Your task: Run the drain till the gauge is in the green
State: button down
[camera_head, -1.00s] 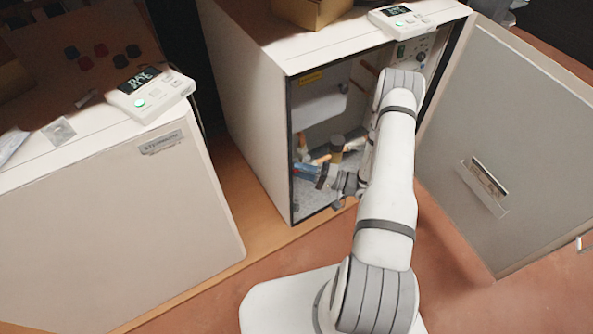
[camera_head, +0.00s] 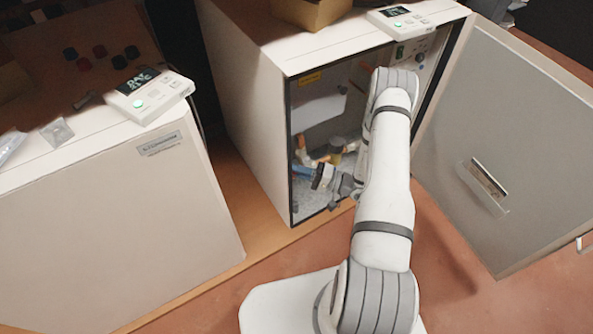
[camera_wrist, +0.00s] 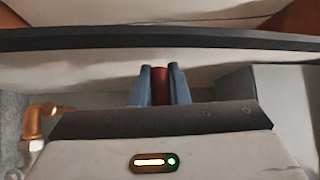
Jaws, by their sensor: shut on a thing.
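The right heat pump cabinet (camera_head: 250,120) stands open, and my gripper (camera_head: 301,170) reaches into its lower left part. In the wrist view, my gripper's blue fingers (camera_wrist: 160,88) are shut on a red part (camera_wrist: 160,84), which looks like the drain handle. Most of that part is hidden by the fingers and the gripper body. A small round dark dial (camera_head: 421,57) sits on the panel at the cabinet's upper right. It may be the gauge, but it is too small to read.
Copper pipe (camera_wrist: 34,122) runs left of my gripper in the wrist view. The cabinet door (camera_head: 500,140) is swung open to the right. A closed cabinet (camera_head: 110,220) stands left. Control boxes (camera_head: 150,95) (camera_head: 402,20) sit on top of both cabinets.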

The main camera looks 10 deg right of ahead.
jog(key=f+n+g+h+p, duration=0.1)
jog(key=n+h+p, duration=0.1)
jog(key=shift+d+f+n+p, duration=0.15)
jog(key=shift+n+p, duration=0.15)
jog(key=shift+w+d+f+n+g+h+p, duration=0.1)
jog(key=shift+d+f+n+g+h+p, duration=0.15)
jog(key=shift+f+n+h+p, duration=0.4)
jog(key=shift+w+d+f+n+g+h+p, duration=0.1)
jog(key=shift+f+n+g+h+p, duration=0.25)
jog(key=shift+h, duration=0.5)
jog(key=c, duration=1.4)
grip_release()
jog(key=shift+r, duration=0.1)
jog(key=shift+p+v, duration=1.05)
jog(key=shift+v, duration=2.9)
